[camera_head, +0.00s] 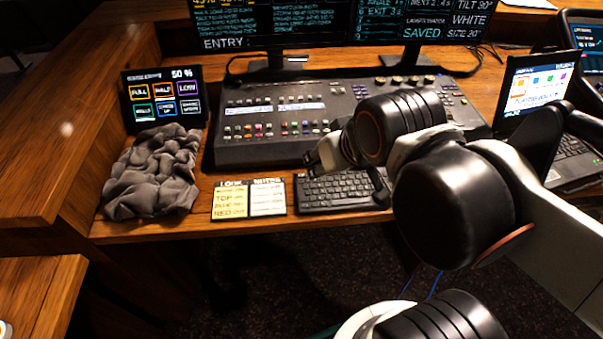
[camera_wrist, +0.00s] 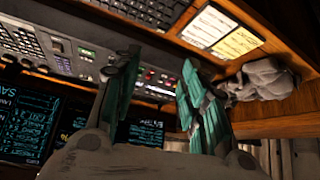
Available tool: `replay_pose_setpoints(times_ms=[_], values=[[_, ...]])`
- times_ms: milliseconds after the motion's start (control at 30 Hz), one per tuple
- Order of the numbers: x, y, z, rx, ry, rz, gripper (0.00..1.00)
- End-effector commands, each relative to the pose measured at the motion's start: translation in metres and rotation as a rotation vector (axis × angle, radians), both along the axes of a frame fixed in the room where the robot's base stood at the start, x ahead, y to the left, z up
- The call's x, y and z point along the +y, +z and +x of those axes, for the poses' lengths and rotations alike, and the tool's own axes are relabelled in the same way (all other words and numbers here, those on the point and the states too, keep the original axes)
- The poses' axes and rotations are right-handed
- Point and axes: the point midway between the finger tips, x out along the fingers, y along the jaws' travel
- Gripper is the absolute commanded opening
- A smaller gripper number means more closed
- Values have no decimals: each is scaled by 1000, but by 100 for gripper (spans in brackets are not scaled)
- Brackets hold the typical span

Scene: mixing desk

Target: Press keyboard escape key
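The black keyboard (camera_head: 340,192) lies near the front edge of the desk, below the mixing console. Its upper right part is hidden behind my arm and gripper in the head view. Its escape key is too small to make out. My gripper (camera_head: 345,172) hangs over the back part of the keyboard; I cannot tell its exact height. In the wrist view, my gripper (camera_wrist: 160,62) has its two teal-padded fingers apart with nothing between them. Part of the keyboard (camera_wrist: 150,9) shows at the top of that view, beyond the left finger.
The console (camera_head: 260,120) stands behind the keyboard. A lighting cue card (camera_head: 249,199) lies left of it, then a crumpled grey cloth (camera_head: 155,172) and a small touchscreen (camera_head: 163,97). A laptop (camera_head: 545,90) stands at the right. Monitors (camera_head: 290,22) stand at the back.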

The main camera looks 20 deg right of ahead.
Motion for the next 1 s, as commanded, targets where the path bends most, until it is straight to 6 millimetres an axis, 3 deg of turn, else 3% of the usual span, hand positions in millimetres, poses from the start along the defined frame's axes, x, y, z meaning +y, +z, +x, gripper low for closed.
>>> replay_pose_setpoints(times_ms=[67,100,267,1000], values=[[0,0,0,0,0,0,40],[0,0,0,0,0,0,35],[0,0,0,0,0,0,0],[0,0,0,0,0,0,0]])
